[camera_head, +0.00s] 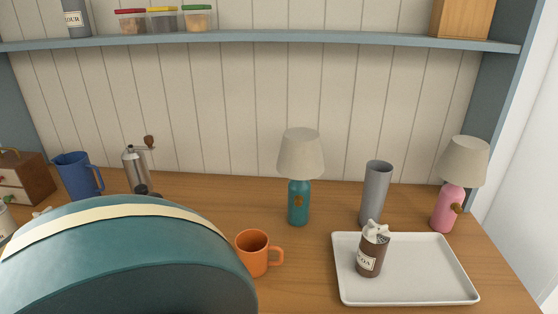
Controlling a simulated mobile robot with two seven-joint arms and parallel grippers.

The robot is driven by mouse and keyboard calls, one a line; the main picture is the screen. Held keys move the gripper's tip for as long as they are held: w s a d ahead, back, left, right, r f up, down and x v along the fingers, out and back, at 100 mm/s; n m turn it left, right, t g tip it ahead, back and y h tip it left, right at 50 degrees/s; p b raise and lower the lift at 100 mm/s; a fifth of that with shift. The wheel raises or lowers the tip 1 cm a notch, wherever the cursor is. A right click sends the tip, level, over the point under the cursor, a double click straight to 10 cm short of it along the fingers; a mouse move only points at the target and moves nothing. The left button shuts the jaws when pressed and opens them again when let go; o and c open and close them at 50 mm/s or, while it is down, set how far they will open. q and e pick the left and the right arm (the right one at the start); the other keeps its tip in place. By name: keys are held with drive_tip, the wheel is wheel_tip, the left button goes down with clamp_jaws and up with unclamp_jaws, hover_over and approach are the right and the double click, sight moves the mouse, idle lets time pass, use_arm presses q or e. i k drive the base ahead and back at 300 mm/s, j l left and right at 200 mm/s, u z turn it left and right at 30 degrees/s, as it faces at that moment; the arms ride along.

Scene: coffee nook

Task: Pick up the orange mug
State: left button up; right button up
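The orange mug (252,254) stands upright on the wooden counter (300,270), left of the white tray, with its handle pointing right. Its left edge is close to a large teal rounded shape with a cream band that fills the lower left, very near the camera. I cannot tell what that shape is, and it hides the counter behind it. Neither of my grippers shows in the head view.
Behind the mug stand a teal lamp (299,201) and a grey cylinder (375,192). The white tray (430,275) holds a brown labelled jar (370,257). A pink lamp (446,208) is at right. A blue pitcher (76,177) and a grinder (134,168) stand back left.

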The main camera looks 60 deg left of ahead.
sight(252, 246)
drive_tip(key=u, duration=1.95)
drive_tip(key=j+u, duration=0.15)
drive_tip(key=j, duration=0.95)
drive_tip(key=i, duration=0.05)
